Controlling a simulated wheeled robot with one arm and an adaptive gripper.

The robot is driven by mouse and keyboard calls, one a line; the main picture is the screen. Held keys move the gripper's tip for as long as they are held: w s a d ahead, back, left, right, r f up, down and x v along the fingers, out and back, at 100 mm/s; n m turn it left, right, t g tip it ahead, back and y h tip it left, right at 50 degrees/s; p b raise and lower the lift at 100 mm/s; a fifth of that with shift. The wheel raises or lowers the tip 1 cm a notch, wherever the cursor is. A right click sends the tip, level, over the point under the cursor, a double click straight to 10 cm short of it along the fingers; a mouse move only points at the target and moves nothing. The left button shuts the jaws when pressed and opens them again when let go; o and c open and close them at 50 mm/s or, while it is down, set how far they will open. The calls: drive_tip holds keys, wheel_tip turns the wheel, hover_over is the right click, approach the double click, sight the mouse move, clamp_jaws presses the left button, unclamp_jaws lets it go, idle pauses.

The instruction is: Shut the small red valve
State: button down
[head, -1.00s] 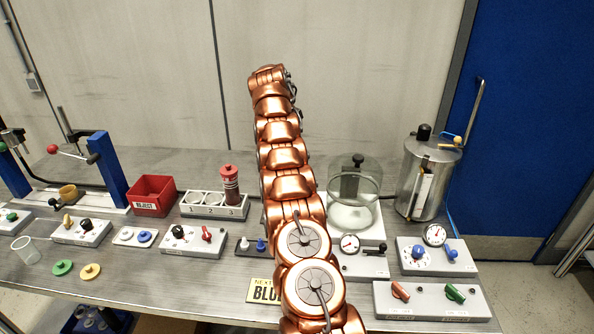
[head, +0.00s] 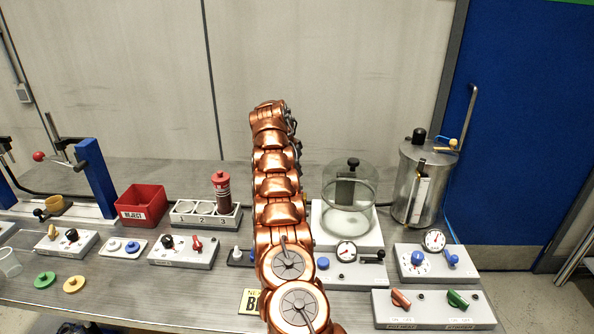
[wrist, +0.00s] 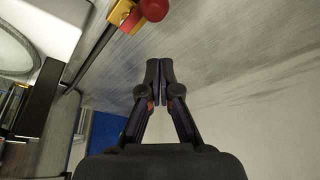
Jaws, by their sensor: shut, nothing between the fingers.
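A larger orange-red handle (head: 400,298) sits on the front right panel. I cannot tell for sure which is the named valve. My gripper (wrist: 160,68) shows in the wrist view with its fingers together and nothing between them. In the head view my gripper is hidden behind or beyond my arm.
A glass bell jar (head: 350,197) and a steel drum (head: 422,185) stand right of my arm. A green handle (head: 457,299) shares the front right panel. A red reject bin (head: 141,204) and a bottle rack (head: 205,215) stand to the left.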

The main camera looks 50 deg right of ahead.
drive_tip(key=shift+a+f+b, duration=0.2)
drive_tip(key=shift+a+f, duration=0.05)
drive_tip(key=shift+a, duration=0.35)
drive_tip(key=shift+a+f+b, duration=0.15)
drive_tip(key=shift+a+f, duration=0.1)
drive_tip(key=shift+a, duration=0.35)
drive_tip(key=shift+w+a+f, duration=0.1)
drive_tip(key=shift+a+f, duration=0.1)
drive_tip(key=shift+a, duration=0.15)
